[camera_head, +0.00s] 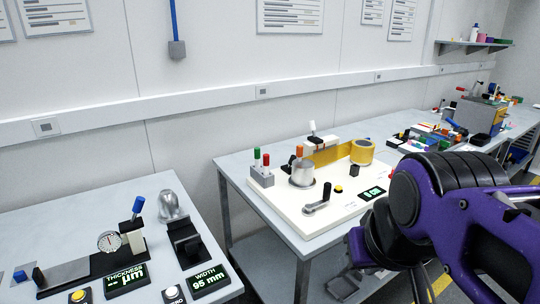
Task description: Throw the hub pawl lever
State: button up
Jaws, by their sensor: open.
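A white machine base (280,205) stands on the middle table. On it is a metal hub (303,173) with a short orange-topped lever (299,151) standing upright at its left; this looks like the pawl lever. A yellow tape roll (362,152) stands behind to the right, with a yellow strip running left from it. My gripper (343,286) appears low in the picture, in front of the table's front edge, below and well apart from the lever. It is open and empty; its fingertips are small and hard to make out.
A crank (317,207), a yellow button (339,189), a green display (373,193) and a grey block with red and green levers (262,170) share the base. My purple arm covers the right. A left table (60,222) holds a gauge (109,241).

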aim_at(292, 157)
jog(key=i+l+u, duration=0.15)
jog(key=l, duration=0.15)
jog(key=i+l+u, duration=0.15)
jog(key=l, duration=0.15)
jog(key=i+l+u, duration=0.15)
jog(key=l, duration=0.15)
jog(key=l+u, duration=0.15)
jog(key=l, duration=0.2)
jog(key=i, duration=0.05)
